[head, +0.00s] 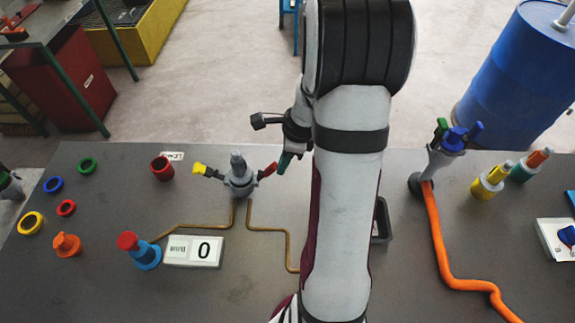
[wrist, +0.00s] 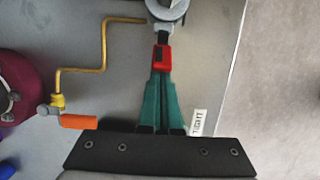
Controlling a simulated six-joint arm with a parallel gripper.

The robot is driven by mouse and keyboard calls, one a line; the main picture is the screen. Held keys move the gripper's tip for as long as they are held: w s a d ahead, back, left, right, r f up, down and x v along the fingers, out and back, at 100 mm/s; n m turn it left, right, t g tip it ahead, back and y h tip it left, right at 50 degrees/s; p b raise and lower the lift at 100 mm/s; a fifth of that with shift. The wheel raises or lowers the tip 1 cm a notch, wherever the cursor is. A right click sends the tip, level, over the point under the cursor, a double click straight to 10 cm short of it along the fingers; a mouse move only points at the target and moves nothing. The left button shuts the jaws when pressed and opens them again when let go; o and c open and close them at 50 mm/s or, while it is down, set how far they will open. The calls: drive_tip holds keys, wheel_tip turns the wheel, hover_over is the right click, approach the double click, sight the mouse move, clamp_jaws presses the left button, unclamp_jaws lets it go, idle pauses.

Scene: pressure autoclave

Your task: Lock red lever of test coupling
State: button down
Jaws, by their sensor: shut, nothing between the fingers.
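The test coupling (head: 240,178) is a grey upright fitting on the dark table, left of my arm. Its red lever (head: 268,170) sticks out to the right and slightly up, and its yellow lever (head: 199,169) sticks out to the left. In the wrist view the red lever (wrist: 162,58) points from the grey coupling (wrist: 168,10) toward my fingertips. My gripper (head: 284,162) is just right of the red lever's end. Its green fingers are shut and empty in the wrist view (wrist: 159,80), their tips at the lever's end. I cannot tell whether they touch it.
A brass pipe (head: 248,225) runs from the coupling. A counter box (head: 193,251) and a blue valve with a red knob (head: 128,241) stand in front. A grey fitting with an orange hose (head: 432,215) stands right of my arm. A white label (wrist: 198,122) lies beside the fingers.

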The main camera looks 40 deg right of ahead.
sight(277, 166)
drive_tip(key=shift+w+a+r+g+h, duration=0.7)
drive_tip(key=shift+w+a+g+h, duration=0.1)
drive_tip(key=shift+g+h, duration=0.25)
drive_tip(key=shift+w+a+r+g+h, duration=0.4)
drive_tip(key=shift+w+a+g+h, duration=0.35)
drive_tip(key=shift+g+h, duration=0.2)
drive_tip(key=shift+w+a+r, duration=0.15)
drive_tip(key=shift+w+a, duration=0.4)
drive_tip(key=shift+s+d, duration=0.3)
drive_tip(key=shift+d, duration=0.05)
drive_tip(key=shift+s+d+r, duration=0.15)
drive_tip(key=shift+s+d, duration=1.1)
drive_tip(key=w+a+v, duration=0.1)
drive_tip(key=v, duration=0.8)
drive_tip(key=shift+r, duration=0.2)
